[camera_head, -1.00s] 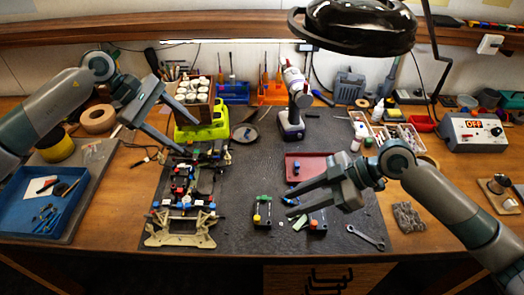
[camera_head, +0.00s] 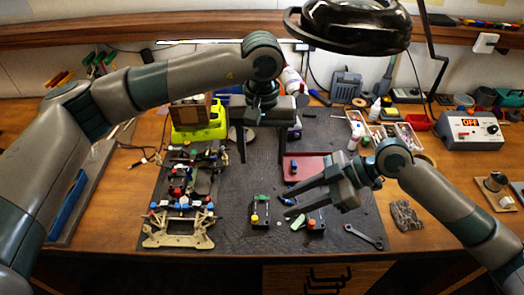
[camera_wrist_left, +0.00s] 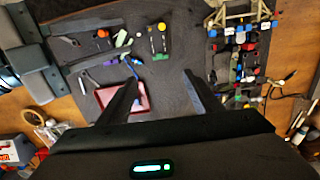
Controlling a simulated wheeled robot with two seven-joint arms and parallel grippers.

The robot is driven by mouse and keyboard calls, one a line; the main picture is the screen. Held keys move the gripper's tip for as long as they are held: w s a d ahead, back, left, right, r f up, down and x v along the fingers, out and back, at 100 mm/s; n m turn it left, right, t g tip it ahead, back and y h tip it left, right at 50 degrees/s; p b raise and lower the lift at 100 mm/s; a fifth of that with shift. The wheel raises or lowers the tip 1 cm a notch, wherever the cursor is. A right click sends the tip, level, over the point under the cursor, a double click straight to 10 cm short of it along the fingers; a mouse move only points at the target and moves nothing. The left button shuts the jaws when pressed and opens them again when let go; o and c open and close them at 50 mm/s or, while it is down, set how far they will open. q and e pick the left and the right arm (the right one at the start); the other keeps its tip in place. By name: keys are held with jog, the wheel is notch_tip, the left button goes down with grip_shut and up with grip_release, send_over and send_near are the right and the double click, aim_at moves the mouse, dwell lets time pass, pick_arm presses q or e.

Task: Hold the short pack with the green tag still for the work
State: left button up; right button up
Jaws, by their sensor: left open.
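The short pack with the green tag (camera_head: 260,211) is a dark block with a green piece at its far end and a yellow knob. It lies on the grey mat near the front and also shows in the left wrist view (camera_wrist_left: 158,42). My left gripper (camera_head: 262,162) is open and empty, pointing down above the mat, behind the pack and apart from it. Its two fingers reach toward the pack in the left wrist view (camera_wrist_left: 160,77). My right gripper (camera_head: 288,200) looks open, its fingers apart, to the right of the pack; a small blue item (camera_head: 290,201) shows by its fingertips.
A similar pack with blue and orange parts (camera_head: 316,223) lies to the right, with a pale green piece (camera_head: 299,222) beside it. The car chassis (camera_head: 180,230) lies left. A red tray (camera_head: 305,160) and a wrench (camera_head: 364,236) are at the right.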

aim_at(261, 210)
pick_arm(q)
jog(key=shift+f, duration=0.1)
dwell(0.3)
notch_tip(261, 210, down, 17)
jog(key=shift+f, duration=0.15)
dwell(0.7)
